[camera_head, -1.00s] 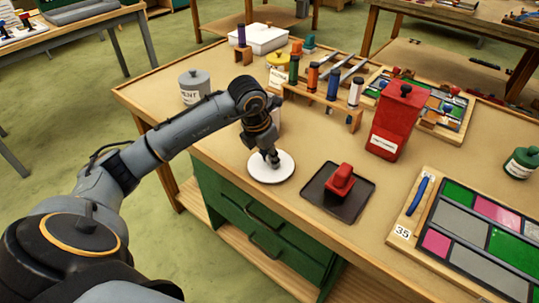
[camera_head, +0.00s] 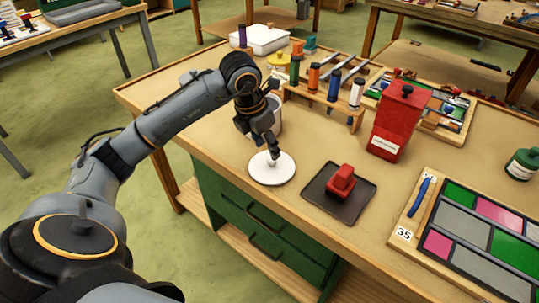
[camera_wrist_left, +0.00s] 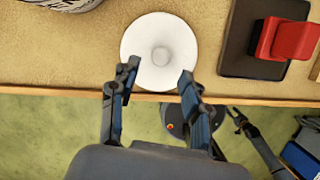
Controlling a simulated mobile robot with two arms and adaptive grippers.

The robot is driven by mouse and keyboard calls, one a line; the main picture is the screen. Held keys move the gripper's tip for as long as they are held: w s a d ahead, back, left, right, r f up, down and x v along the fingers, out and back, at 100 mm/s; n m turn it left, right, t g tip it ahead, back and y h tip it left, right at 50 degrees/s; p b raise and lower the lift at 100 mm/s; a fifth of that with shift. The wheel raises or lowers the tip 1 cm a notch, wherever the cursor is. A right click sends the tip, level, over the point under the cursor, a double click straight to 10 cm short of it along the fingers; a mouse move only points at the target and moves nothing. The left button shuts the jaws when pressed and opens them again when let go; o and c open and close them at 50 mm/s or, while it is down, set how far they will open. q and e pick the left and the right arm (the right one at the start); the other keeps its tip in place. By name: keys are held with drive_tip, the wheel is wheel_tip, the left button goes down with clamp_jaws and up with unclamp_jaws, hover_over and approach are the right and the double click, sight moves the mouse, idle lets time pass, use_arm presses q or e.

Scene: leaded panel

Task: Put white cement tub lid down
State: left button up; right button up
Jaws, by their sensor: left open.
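The white cement tub lid (camera_head: 272,169) lies flat on the workbench near its front edge, its small round knob facing up. It also shows in the left wrist view (camera_wrist_left: 159,50), beyond my fingertips. My left gripper (camera_head: 265,150) is just above the lid, pointing down. In the left wrist view my left gripper (camera_wrist_left: 156,82) is open, with its two fingers apart and nothing between them. A white tub (camera_head: 274,116) stands behind the gripper, partly hidden by it. My right gripper does not show in the head view.
A black tray with a red block (camera_head: 342,179) lies right of the lid. A red canister (camera_head: 399,122) and a rack of coloured tubes (camera_head: 355,115) stand behind. A framed glass panel (camera_head: 470,235) lies at the right. Bare bench surrounds the lid.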

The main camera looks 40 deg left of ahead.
use_arm(q)
drive_tip(key=v, duration=0.6)
drive_tip(key=shift+r, duration=0.25)
